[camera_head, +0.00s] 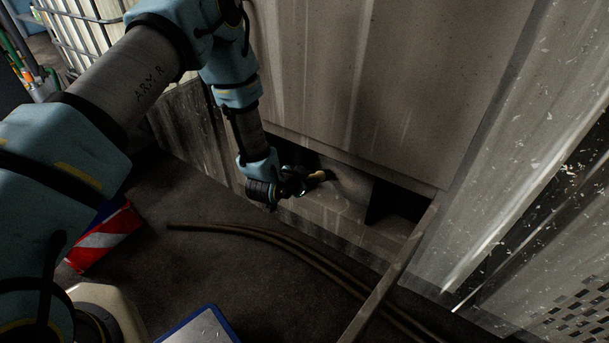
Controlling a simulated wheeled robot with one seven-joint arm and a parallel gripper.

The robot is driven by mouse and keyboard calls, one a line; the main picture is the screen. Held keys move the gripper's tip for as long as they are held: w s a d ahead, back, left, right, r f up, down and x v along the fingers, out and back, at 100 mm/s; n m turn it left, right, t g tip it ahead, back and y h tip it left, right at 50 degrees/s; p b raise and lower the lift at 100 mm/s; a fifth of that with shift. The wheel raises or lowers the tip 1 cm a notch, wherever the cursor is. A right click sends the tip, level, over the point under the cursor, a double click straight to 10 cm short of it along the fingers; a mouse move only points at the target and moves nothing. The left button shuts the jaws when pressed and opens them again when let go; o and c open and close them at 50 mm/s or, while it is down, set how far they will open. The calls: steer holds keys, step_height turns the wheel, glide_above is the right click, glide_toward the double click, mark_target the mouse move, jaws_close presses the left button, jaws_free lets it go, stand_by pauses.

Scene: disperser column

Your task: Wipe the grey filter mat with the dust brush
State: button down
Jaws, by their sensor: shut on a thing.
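My gripper (306,184) is at the low dark opening in the foot of the grey metal housing. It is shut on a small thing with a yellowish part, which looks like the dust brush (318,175). The brush's bristles cannot be made out. A grey surface (352,186) inside the opening, just right of the brush, may be the grey filter mat. Whether the brush touches it cannot be told. My wrist hides the left part of the opening.
The tall housing wall (350,80) rises above the opening. Dark hoses or pipes (250,232) lie across the floor in front, with a slanted bar (390,282) at right. A red-and-white striped block (103,238) and a blue-edged panel (200,328) are at lower left.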

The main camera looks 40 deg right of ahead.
steer(key=s+d, duration=0.3)
steer(key=s, duration=1)
steer(key=shift+s+d, duration=0.15)
steer(key=shift+d, duration=0.05)
stand_by(0.9)
steer(key=s+a+p, duration=0.1)
steer(key=a, duration=0.5)
steer(key=shift+s+p, duration=0.25)
steer(key=shift+p, duration=0.1)
stand_by(0.3)
steer(key=shift+s+a, duration=0.2)
steer(key=shift+a, duration=0.5)
steer(key=shift+s+a, duration=0.15)
steer(key=shift+a, duration=0.55)
